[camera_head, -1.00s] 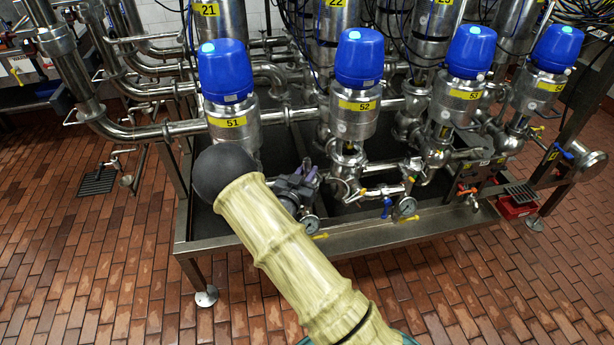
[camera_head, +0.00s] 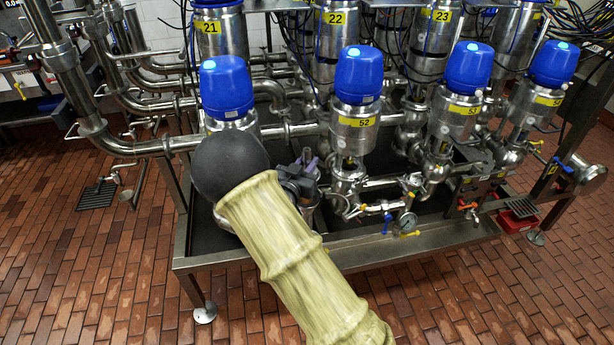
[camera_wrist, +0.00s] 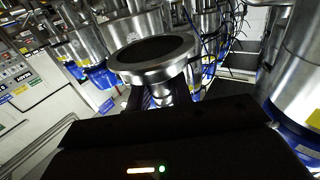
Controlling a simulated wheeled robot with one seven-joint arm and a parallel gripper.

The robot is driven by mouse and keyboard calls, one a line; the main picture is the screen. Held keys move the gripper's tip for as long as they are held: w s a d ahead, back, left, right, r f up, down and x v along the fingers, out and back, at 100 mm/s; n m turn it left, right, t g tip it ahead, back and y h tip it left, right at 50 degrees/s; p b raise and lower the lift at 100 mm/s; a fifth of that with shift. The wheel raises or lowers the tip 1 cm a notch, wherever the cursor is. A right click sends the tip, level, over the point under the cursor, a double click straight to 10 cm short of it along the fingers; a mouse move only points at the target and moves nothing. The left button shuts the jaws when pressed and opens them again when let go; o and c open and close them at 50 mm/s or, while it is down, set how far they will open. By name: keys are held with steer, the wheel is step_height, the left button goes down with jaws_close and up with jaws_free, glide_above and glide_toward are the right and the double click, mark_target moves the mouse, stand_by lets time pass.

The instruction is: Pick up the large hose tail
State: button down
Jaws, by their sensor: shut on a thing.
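The large hose tail (camera_wrist: 155,62) is a shiny steel piece with a wide round rim and a dark open mouth. It stands out beyond the fingers in the wrist view, its mouth tilted toward the camera. My gripper (camera_wrist: 162,92) is shut on its narrower body below the rim; the dark fingers show only partly behind the black gripper housing. In the head view my sleeved arm and its dark round joint cover much of the front left, and I cannot clearly make out the hose tail there.
A steel-framed valve rack (camera_head: 350,258) fills the middle, with blue-capped valves (camera_head: 358,75) and pipes close around my arm. A pressure gauge (camera_head: 407,221) sits at its front. A red box (camera_head: 514,220) is at right. The brick floor (camera_head: 90,270) in front is clear.

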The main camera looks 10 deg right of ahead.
steer(key=shift+r, duration=0.5)
